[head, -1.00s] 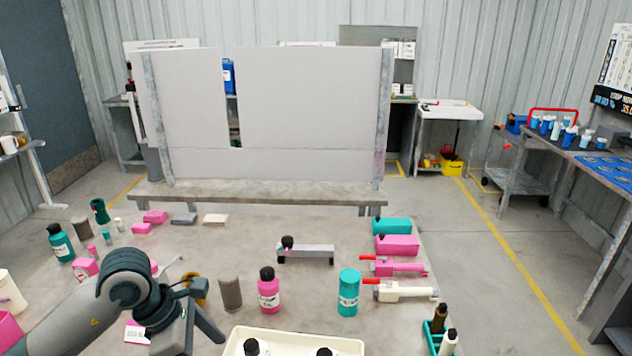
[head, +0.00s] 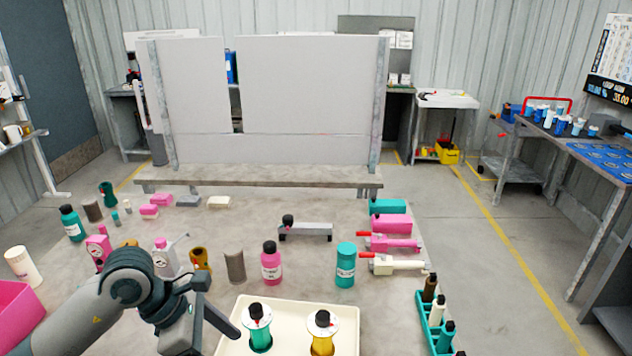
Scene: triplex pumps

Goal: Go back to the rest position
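My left arm comes in from the lower left, and its gripper (head: 212,322) is over the front of the workbench, beside the left edge of a cream tray (head: 291,302). One dark finger points to the lower right. The other finger is not clear, so I cannot tell whether it is open or shut. No held object shows. My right gripper is not in view.
Behind the tray stand a brown cylinder (head: 235,266), a pink bottle (head: 271,264) and a teal bottle (head: 346,265). A green rack (head: 432,325) of bottles is at the right edge. A large grey panel (head: 305,90) stands at the back.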

